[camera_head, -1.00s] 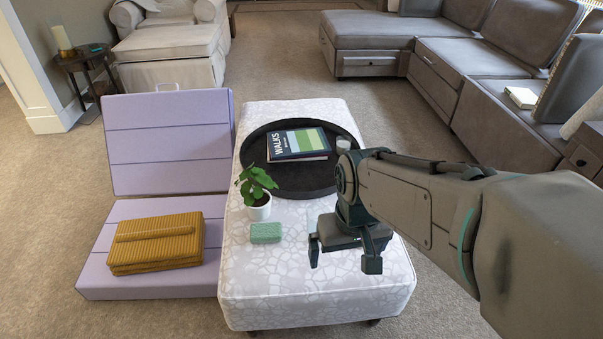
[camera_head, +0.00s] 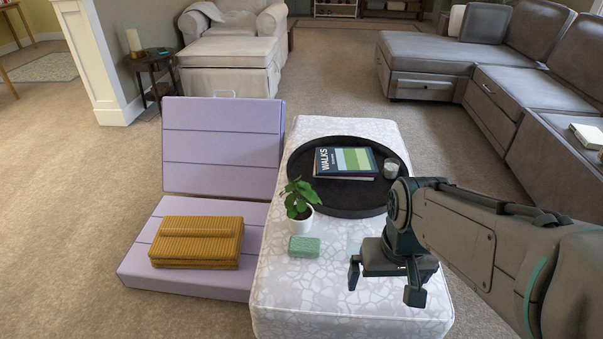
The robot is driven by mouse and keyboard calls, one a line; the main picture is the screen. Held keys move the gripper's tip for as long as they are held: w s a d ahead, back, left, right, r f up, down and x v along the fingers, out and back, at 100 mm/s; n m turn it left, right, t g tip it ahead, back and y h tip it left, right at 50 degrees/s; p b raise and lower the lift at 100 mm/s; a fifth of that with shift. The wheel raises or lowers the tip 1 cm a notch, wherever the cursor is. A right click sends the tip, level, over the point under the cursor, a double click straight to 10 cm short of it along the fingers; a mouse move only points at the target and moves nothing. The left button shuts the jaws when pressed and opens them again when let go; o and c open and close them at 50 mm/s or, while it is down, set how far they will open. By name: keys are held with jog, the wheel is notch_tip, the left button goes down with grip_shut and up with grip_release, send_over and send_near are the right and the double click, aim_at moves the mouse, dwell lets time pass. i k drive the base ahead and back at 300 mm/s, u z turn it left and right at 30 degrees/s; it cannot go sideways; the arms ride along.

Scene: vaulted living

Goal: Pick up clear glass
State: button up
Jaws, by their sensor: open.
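A small clear glass (camera_head: 391,168) with a pale lower part stands on the right side of the round black tray (camera_head: 305,195), beside a book. A faint, see-through pale shape (camera_head: 354,244) shows on the ottoman just left of my gripper; it may be another clear glass, but I cannot tell surely. My gripper (camera_head: 384,284) is open and empty, pointing down over the right front part of the patterned ottoman (camera_head: 330,312). It is nearer to me than the tray, and my wrist hides part of the ottoman behind it.
The book (camera_head: 345,162) lies on the tray. A potted plant (camera_head: 299,200) and a green block (camera_head: 304,246) stand on the ottoman's left side. A lilac folding mat (camera_head: 222,150) with a mustard folded item (camera_head: 197,242) lies left. A grey sofa (camera_head: 500,85) stands right, with carpet between.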

aim_at(356, 234)
jog(key=z, duration=3.05)
jog(key=k, duration=0.75)
jog(key=u, duration=1.75)
